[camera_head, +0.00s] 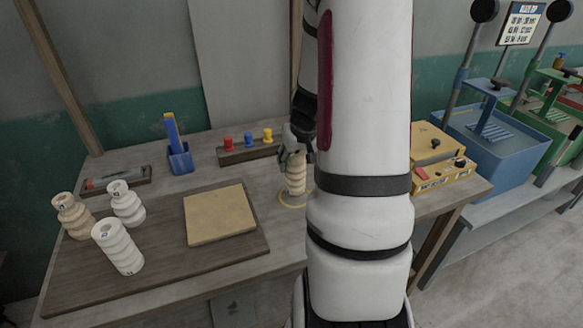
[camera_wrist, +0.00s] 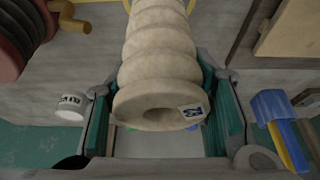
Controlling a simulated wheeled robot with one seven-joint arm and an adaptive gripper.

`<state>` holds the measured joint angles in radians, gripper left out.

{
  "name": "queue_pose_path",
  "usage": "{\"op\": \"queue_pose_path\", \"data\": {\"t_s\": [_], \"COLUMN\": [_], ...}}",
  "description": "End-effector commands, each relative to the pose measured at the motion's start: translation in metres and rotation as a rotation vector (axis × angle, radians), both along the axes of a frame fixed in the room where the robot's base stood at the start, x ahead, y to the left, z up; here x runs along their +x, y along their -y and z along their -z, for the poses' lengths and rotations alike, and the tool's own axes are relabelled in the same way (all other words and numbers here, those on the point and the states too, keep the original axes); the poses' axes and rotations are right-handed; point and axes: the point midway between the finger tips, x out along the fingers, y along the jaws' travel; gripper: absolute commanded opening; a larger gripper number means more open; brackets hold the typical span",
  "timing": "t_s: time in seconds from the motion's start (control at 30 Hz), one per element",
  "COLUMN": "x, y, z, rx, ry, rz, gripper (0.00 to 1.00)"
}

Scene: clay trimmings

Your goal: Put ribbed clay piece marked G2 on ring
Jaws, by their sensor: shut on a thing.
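A tan ribbed clay piece (camera_head: 295,176) stands upright at the yellow ring (camera_head: 287,203) on the table, left of my arm. In the wrist view the ribbed clay piece (camera_wrist: 160,75) lies between the teal pads of my gripper (camera_wrist: 168,115), which is shut on it. A small label shows on its end face, too small to read surely. In the head view my gripper (camera_head: 291,150) is at the top of the piece. My arm hides part of the ring's right side. I cannot tell whether the piece's base touches the table.
Several other ribbed pieces stand at the left: a tan one (camera_head: 73,216), a white one (camera_head: 126,204) and a larger white one (camera_head: 117,247). A flat tan slab (camera_head: 220,214) lies on the dark board (camera_head: 172,272). A blue holder (camera_head: 180,159), a knob rack (camera_head: 249,149) and a yellow box (camera_head: 435,160) are nearby.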

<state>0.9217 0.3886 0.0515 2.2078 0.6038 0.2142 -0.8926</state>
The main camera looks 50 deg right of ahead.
Motion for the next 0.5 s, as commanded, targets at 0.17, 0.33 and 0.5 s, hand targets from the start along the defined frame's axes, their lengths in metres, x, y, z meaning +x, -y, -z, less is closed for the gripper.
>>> {"op": "queue_pose_path", "data": {"t_s": [0.17, 0.33, 0.5], "x": [0.003, 0.002, 0.001], "y": [0.0, 0.0, 0.0], "z": [0.022, 0.026, 0.025], "rx": [0.0, -0.001, -0.001], "ry": [0.001, 0.002, 0.002], "rz": [0.002, 0.001, 0.0], "gripper": [0.0, 0.0, 0.0]}}
